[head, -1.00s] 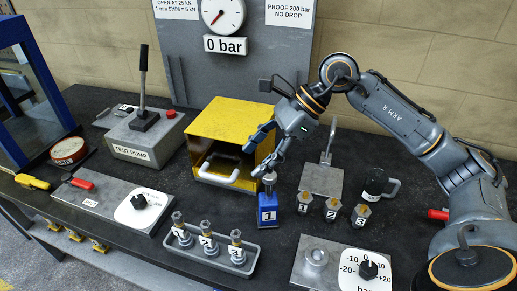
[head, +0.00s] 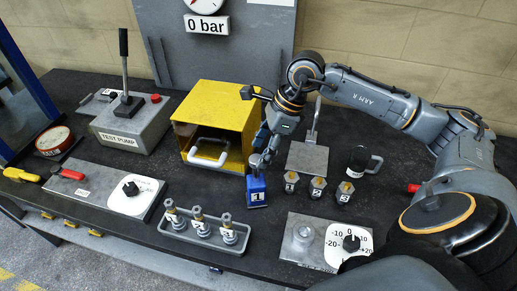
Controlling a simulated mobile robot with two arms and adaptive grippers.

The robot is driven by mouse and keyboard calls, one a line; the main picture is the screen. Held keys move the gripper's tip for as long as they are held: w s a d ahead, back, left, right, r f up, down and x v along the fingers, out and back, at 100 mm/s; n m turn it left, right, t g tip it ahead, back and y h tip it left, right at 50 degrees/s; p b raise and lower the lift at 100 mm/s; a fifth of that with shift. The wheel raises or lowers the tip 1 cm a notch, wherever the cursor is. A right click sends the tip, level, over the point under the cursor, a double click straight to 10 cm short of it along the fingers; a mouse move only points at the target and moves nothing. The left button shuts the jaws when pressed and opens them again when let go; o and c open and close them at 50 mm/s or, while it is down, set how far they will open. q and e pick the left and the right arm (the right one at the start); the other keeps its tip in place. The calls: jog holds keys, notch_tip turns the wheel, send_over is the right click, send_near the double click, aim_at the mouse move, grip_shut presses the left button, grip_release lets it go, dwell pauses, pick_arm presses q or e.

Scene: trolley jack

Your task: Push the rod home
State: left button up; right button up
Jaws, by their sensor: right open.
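A small blue jack body (head: 256,191) with a white label 1 stands upright on the dark bench, just right of the yellow box. A grey metal rod with a wider round head (head: 256,161) sticks up out of its top. My right gripper (head: 262,148) comes from above and behind, its fingers pointing down at the rod's head. The fingers are open and overlap the head in the picture. I cannot tell whether they touch it. My left gripper is out of view.
The yellow box (head: 216,97) with its white handle stands close left of the jack. A tray (head: 203,239) holds several labelled fittings in front. Several numbered brass-topped pieces (head: 317,190) stand to the right. A dial plate (head: 325,241) lies front right.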

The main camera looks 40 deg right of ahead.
jog(key=shift+x, duration=1.1)
grip_shut()
